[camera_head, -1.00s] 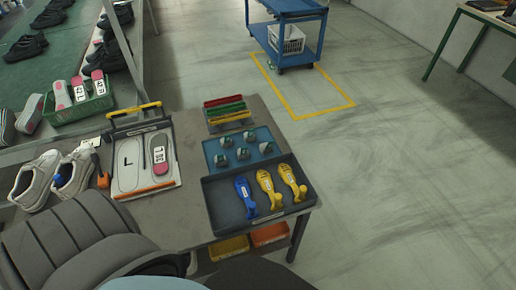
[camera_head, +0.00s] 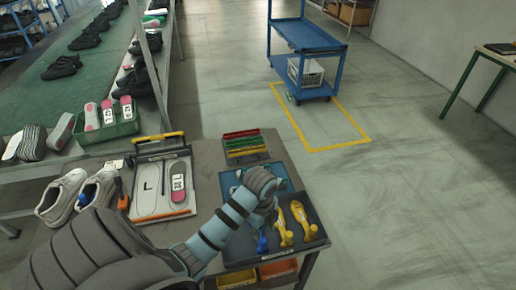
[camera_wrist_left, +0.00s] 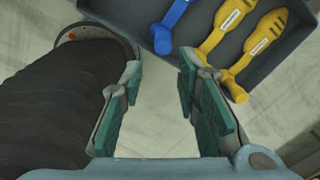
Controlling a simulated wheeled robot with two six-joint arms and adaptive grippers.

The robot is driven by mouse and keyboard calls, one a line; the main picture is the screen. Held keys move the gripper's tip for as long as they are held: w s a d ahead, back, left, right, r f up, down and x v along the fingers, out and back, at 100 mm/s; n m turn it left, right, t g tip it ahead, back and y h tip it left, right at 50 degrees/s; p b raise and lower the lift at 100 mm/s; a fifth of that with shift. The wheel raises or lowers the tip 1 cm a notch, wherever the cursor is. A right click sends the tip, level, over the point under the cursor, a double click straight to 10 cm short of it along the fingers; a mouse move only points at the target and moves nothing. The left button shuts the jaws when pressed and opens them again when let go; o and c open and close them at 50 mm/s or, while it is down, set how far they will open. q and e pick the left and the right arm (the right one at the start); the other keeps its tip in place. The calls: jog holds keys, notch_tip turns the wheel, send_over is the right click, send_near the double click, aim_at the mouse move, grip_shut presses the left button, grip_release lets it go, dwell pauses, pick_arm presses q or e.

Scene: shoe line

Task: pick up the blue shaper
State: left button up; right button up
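The blue shaper (camera_head: 262,243) lies in the dark tray (camera_head: 318,246) on the table, partly hidden by my left arm in the head view. In the left wrist view the blue shaper (camera_wrist_left: 174,22) shows at the top, its knob end towards the fingers. My left gripper (camera_wrist_left: 158,88) is open and empty, with its fingertips short of the shaper and bare floor showing between the fingers. In the head view my left gripper (camera_head: 268,213) is over the tray, its fingers mostly hidden. My right gripper is in neither view.
Two yellow shapers (camera_head: 284,230) (camera_head: 303,218) lie right of the blue one in the same tray. A blue tray (camera_head: 230,182) sits behind, partly covered by my arm. The shoe board (camera_head: 150,205) and white shoes (camera_head: 62,196) are to the left. Open floor lies right.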

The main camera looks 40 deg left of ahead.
aim_at(263, 246)
pick_arm(q)
jog(key=shift+w+a+r+m, duration=0.1)
jog(key=shift+w+m, duration=0.2)
jog(key=shift+m, duration=0.2)
jog(key=f+b, duration=0.1)
jog(key=f, duration=0.6)
jog(key=f+b, duration=0.2)
jog(key=f, duration=0.4)
jog(key=shift+w+f+b, duration=0.2)
jog(key=shift+f+b, duration=0.1)
jog(key=shift+f, duration=0.05)
jog(key=shift+r, duration=0.1)
grip_shut()
